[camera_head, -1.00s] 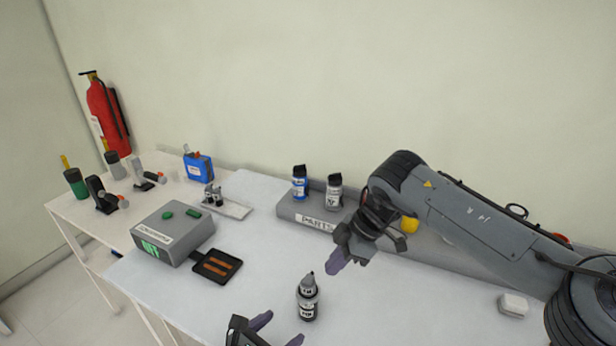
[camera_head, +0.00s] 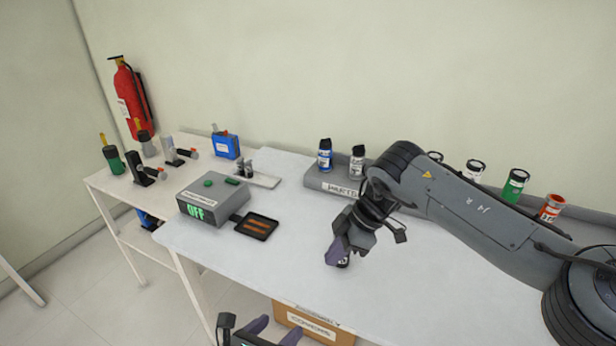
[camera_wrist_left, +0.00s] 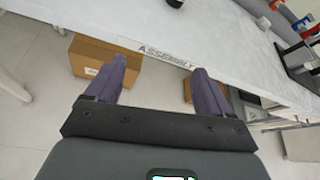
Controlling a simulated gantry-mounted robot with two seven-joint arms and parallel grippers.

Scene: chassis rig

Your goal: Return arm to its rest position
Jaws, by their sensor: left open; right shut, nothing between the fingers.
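My left gripper (camera_head: 272,332) is at the bottom edge of the head view, in front of the table and apart from everything. Its two purple fingers are spread and empty; the left wrist view shows them (camera_wrist_left: 160,68) pointing at the table's front edge, which has an ASSEMBLY label (camera_wrist_left: 157,50). My right gripper (camera_head: 338,256) is over the white table (camera_head: 290,225), its fingers shut with nothing between them.
A grey box (camera_head: 212,198) reading OFF, with a black tray (camera_head: 257,226), stands on the table's left part. A grey PARTS rack (camera_head: 325,184) with several bottles and cans runs along the back. A cardboard box (camera_head: 315,328) is below the table. The table's front middle is clear.

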